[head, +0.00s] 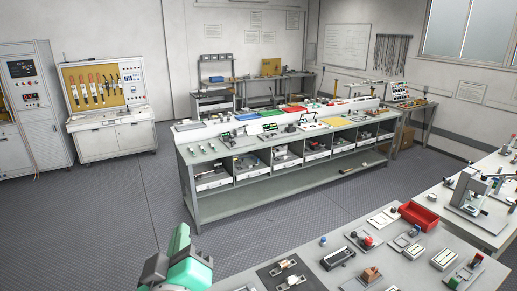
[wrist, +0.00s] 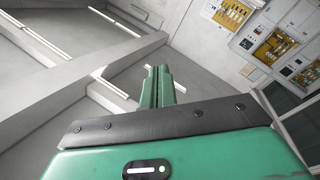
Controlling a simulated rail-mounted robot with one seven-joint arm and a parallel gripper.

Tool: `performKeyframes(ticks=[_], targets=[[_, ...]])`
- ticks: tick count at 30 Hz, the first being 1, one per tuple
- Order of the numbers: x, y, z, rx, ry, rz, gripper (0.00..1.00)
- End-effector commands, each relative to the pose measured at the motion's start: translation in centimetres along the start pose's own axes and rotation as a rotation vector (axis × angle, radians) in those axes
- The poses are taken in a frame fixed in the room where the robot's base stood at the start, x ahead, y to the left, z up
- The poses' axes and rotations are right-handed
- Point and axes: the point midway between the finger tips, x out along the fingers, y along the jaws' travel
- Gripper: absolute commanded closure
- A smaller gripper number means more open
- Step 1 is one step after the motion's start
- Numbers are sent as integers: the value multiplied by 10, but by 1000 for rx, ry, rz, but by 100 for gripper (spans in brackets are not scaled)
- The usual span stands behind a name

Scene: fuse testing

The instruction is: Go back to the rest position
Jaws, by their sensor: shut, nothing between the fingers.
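My gripper (wrist: 158,82) shows in the wrist view with its two green fingers side by side and touching. It is shut and holds nothing. Beyond the fingers the wrist view shows only walls, ceiling lights and, at the upper right, wall boards, tilted in the picture. In the head view a teal and grey part of my arm stands at the lower left, beside the near workbench (head: 330,279). The fingertips cannot be made out in the head view.
The near workbench carries small fixtures, a black device (head: 338,257) and a red bin (head: 419,215). A long shelved bench (head: 270,188) stands mid-room. A tool cabinet (head: 108,105) and a grey control cabinet (head: 35,110) stand at left. Open floor (head: 110,210) lies between.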

Motion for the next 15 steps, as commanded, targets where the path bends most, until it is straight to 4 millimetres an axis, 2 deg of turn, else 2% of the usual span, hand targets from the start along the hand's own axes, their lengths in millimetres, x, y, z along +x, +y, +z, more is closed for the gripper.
performKeyframes(ticks=[1, 3, 6, 10, 12, 15], targets=[[-15, 43, -23, 87, 50, 58, 100], [-42, 96, -48, 220, 132, 132, 100], [-86, 158, -80, 381, 255, 215, 100], [-136, 208, -109, 526, 392, 274, 100], [-154, 222, -117, 570, 439, 290, 100], [-167, 231, -123, 602, 474, 297, 100]])
